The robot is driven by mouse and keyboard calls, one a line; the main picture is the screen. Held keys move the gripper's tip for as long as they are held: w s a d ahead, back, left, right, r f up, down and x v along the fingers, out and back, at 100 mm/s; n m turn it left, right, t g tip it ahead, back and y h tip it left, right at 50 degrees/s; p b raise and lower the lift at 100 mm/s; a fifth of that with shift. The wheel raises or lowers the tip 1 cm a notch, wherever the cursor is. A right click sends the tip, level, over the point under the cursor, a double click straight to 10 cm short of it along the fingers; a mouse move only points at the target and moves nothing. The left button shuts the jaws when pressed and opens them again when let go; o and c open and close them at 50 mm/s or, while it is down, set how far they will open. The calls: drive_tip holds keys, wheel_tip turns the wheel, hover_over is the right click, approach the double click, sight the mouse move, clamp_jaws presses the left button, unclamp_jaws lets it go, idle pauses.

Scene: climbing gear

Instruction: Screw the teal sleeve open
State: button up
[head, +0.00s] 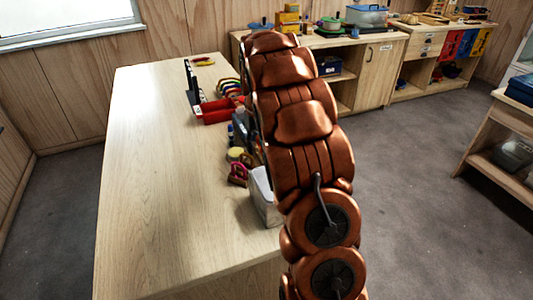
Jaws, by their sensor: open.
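I cannot make out the teal sleeve in the head view. My copper-coloured arm runs down the middle of the picture and hides part of the table's right side. A small magenta, ring-like item (238,174) lies on the table beside the arm; I cannot tell whether it is climbing gear. My gripper is not in view.
The pale wooden table (165,190) is clear on its left and front. Along its right side are a white container (263,196), a red block (217,111), a rainbow-coloured item (229,88) and an upright dark panel (192,85). Low cabinets (377,75) stand behind.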

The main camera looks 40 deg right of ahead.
drive_tip(key=shift+a, duration=0.2)
drive_tip(key=shift+w+r, duration=0.1)
drive_tip(key=shift+r, duration=0.25)
drive_tip(key=shift+r+p, duration=0.3)
drive_tip(key=shift+r, duration=0.8)
drive_tip(key=shift+d, duration=0.1)
drive_tip(key=shift+s+d, duration=0.2)
drive_tip(key=shift+d, duration=0.35)
drive_tip(key=shift+s+d, duration=0.15)
drive_tip(key=shift+d, duration=0.35)
drive_tip(key=shift+f, duration=0.1)
drive_tip(key=shift+a+f+b, duration=0.2)
drive_tip(key=shift+a+f, duration=0.05)
drive_tip(key=shift+f, duration=0.45)
drive_tip(key=shift+a+f+b, duration=0.15)
drive_tip(key=shift+a+f, duration=0.05)
drive_tip(key=shift+f, duration=0.45)
